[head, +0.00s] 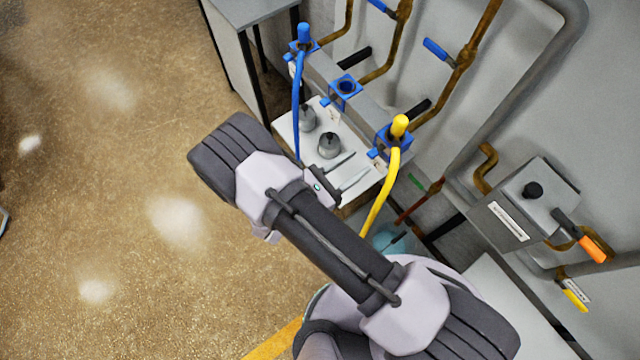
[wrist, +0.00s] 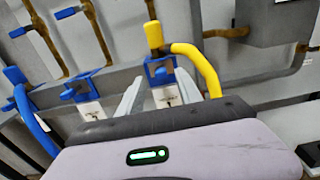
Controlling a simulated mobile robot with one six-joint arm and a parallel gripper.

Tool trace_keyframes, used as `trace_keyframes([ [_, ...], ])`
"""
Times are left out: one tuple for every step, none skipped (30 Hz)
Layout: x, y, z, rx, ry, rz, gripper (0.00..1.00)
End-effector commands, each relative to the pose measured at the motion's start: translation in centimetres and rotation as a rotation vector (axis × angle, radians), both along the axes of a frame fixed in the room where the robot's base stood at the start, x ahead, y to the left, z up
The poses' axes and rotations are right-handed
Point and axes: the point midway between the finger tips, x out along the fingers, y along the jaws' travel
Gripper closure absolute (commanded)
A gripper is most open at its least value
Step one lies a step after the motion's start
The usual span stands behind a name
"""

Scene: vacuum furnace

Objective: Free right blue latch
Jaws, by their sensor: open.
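The right blue latch (head: 377,154) is on the blue bracket (head: 393,138) at the right end of the grey rail, where a yellow-capped yellow hose (head: 379,198) is fitted. In the wrist view the right blue latch (wrist: 161,76) shows below the yellow hose's cap (wrist: 153,35). My gripper (head: 359,163) is open, its two pale fingers spread and pointing toward the right bracket. In the wrist view the fingers (wrist: 159,82) show on either side of the latch, with nothing held. Whether they touch it cannot be told.
A middle blue bracket (head: 345,88) without a hose and a left one with a blue hose (head: 297,100) share the rail. A white shelf (head: 290,128) with grey metal fittings (head: 329,145) lies below. Brown pipes and a grey control box (head: 525,200) line the wall. Floor at left is clear.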

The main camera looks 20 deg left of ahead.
Motion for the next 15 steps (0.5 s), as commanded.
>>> trace_keyframes([
  [-1.2,1.2,0.1,0.001,-0.001,0.008,0.58],
  [-2.0,1.8,0.1,0.002,-0.001,0.008,0.58],
  [-3.1,2.6,0.1,0.002,-0.001,0.008,0.58],
  [-3.9,3.2,0.1,0.001,-0.001,0.007,0.58],
  [-4.6,3.7,0.1,0.002,0.0,0.006,0.58],
  [-5.6,4.4,0.0,0.002,-0.001,0.005,0.58],
  [-6.2,4.9,0.0,0.002,-0.001,0.005,0.58],
  [-6.8,5.3,0.0,0.002,-0.001,0.004,0.58],
  [-7.4,5.8,0.0,0.0,0.0,0.003,0.58],
  [-7.8,6.1,0.0,0.001,-0.001,0.003,0.58],
  [-8.2,6.4,0.0,0.001,-0.001,0.003,0.58],
  [-8.6,6.7,0.0,0.0,0.0,0.001,0.58],
  [-8.8,6.8,0.0,0.0,0.0,0.001,0.58],
  [-9.0,7.0,0.0,0.0,0.0,0.0,0.58],
  [-9.1,7.0,0.0,0.0,0.0,0.0,0.58],
])
